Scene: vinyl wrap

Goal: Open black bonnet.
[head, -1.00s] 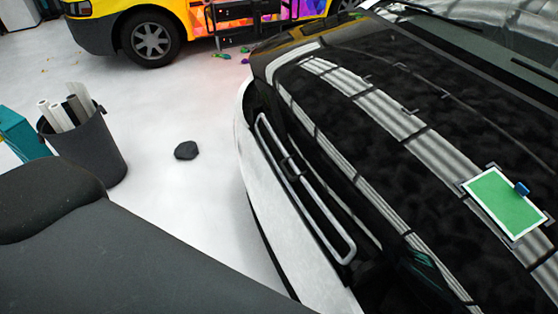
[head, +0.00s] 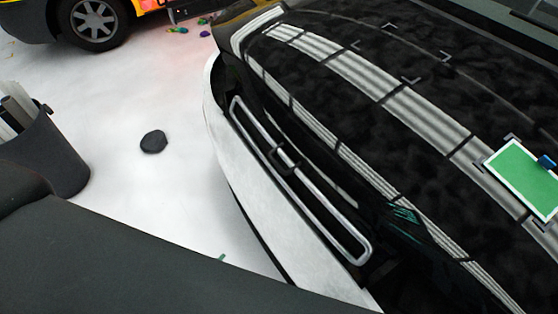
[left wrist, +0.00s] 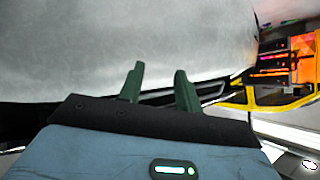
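The black bonnet (head: 400,110) of the car has pale grey stripes and fills the right side of the head view. It looks shut. Below its front edge is a silver-framed grille (head: 290,170) above a white bumper (head: 250,190). In the left wrist view my left gripper (left wrist: 159,70) has two dark green fingers, apart with nothing between them. They point toward a pale surface, with a dark slatted part just behind the fingers; contact cannot be judged. In the head view only a small green bit, perhaps a fingertip, shows past my dark arm. My right gripper is not in view.
A green card with a white border (head: 525,180) and a blue clip lie on the bonnet. A grey bin (head: 50,155) with rolls stands at the left. A dark stone-like lump (head: 153,142) lies on the white floor. A yellow vehicle (head: 150,6) is behind.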

